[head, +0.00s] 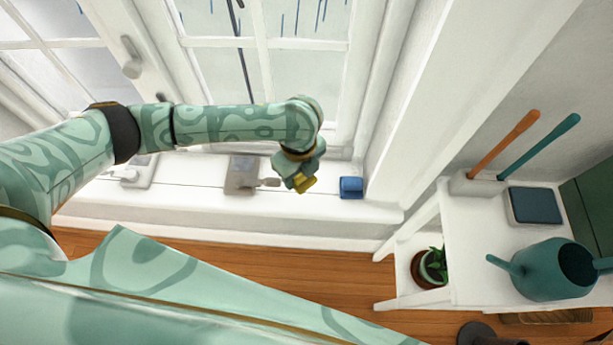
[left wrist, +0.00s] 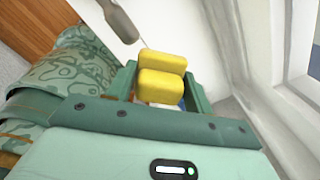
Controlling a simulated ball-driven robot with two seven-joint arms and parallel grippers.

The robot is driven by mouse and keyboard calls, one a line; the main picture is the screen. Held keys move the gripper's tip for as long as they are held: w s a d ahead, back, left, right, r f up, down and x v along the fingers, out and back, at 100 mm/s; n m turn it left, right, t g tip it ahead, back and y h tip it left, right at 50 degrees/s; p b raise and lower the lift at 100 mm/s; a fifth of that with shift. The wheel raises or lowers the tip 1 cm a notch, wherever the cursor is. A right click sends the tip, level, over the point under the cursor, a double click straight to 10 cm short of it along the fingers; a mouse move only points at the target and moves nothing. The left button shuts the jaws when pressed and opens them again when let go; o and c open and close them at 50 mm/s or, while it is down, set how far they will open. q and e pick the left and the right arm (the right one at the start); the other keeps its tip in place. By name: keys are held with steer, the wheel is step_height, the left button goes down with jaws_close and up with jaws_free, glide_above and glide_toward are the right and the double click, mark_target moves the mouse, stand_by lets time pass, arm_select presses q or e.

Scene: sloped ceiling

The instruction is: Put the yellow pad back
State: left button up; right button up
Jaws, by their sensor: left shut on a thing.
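The yellow pad (left wrist: 161,84) is a small yellow block between the two fingers of my left gripper (left wrist: 166,90) in the left wrist view. The gripper is shut on it. In the head view my left gripper (head: 301,172) is above the white window sill, with the yellow pad (head: 305,184) showing at its tip. A blue block (head: 351,187) sits on the sill just right of the gripper. My right gripper is not in view.
A grey plate with a handle (head: 242,175) lies on the sill (head: 200,196). To the right, a white shelf (head: 465,230) holds a teal watering can (head: 548,268), a dark blue tray (head: 533,205) and a holder with orange and teal handles (head: 475,184). A potted plant (head: 428,267) sits lower.

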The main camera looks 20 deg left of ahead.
mark_target(304, 178)
arm_select(q)
steer(key=shift+w+d+f, duration=0.15)
steer(key=shift+w+f, duration=0.2)
steer(key=shift+f, duration=0.05)
steer(key=shift+w+f+b, duration=0.15)
steer(key=shift+f+b, duration=0.2)
steer(key=shift+b, duration=0.1)
steer(key=f+b, duration=0.2)
steer(key=f, duration=0.1)
steer(key=shift+w+d+f, duration=0.1)
steer(key=shift+w+f, duration=0.1)
steer(key=shift+f, duration=0.1)
steer(key=shift+r, duration=0.25)
steer(key=shift+f, duration=0.15)
steer(key=o, duration=0.9)
steer(key=shift+o, duration=0.2)
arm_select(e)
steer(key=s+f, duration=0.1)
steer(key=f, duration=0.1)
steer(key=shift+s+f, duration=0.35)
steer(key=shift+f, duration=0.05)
